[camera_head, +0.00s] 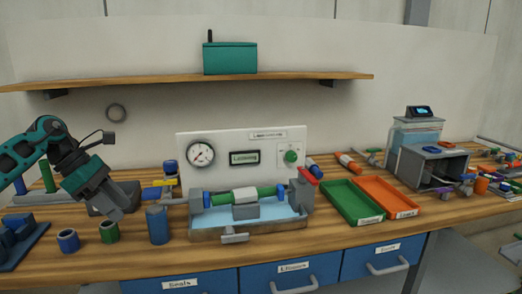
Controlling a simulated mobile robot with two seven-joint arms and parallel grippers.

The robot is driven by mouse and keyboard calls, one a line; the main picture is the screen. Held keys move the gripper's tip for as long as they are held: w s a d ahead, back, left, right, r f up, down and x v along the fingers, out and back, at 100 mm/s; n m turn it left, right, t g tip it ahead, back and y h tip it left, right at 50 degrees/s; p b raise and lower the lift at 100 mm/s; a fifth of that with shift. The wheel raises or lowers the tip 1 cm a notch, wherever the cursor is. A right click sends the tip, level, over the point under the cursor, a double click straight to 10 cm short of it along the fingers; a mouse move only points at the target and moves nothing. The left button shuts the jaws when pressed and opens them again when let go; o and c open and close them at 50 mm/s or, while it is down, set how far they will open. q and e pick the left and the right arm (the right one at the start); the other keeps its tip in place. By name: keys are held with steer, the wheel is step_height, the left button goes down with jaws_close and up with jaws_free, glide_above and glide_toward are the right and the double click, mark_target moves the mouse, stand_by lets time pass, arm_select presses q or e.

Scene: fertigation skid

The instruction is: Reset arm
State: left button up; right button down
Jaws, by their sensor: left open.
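My left arm comes in from the left in teal and dark grey. My left gripper (121,207) is open, with its grey fingers pointing down and to the right above the left part of the workbench (330,238). It is close to a green cup (109,232) and a blue cylinder (158,225) in the picture; I cannot tell the exact gap. I see nothing held between the fingers. My right gripper is not in view.
The skid panel (220,139) with a gauge stands behind a water tray (180,235). Green (336,207) and orange trays (401,208) lie to its right. A grey box (411,168) stands further right. A shelf (130,83) with a teal box (230,59) hangs above.

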arm_select(q)
steer(key=s+d+f+n+t+h, duration=0.2)
steer(key=d+f+n+h, duration=0.25)
steer(key=d, duration=0.35)
steer(key=s+d+f+n+t+h, duration=0.1)
steer(key=d+f+n+t+h, duration=0.2)
steer(key=d+n, duration=0.45)
steer(key=s+d+f+n+t+h, duration=0.2)
steer(key=d+f+n+h, duration=0.1)
steer(key=d, duration=0.7)
steer(key=s+a+f+n+y, duration=0.3)
steer(key=s+f+n+y, duration=0.2)
steer(key=n, duration=0.6)
steer(key=s+a+f+n+t+y, duration=0.1)
steer(key=s+a+f+n+y, duration=0.2)
steer(key=s+f+n, duration=0.6)
steer(key=s+a+f+n+t+y, duration=0.1)
steer(key=s+a+f+n+y, duration=0.3)
steer(key=n, duration=0.9)
steer(key=s+f+y, duration=0.3)
steer(key=shift+n, duration=0.4)
steer(key=shift+a, duration=0.15)
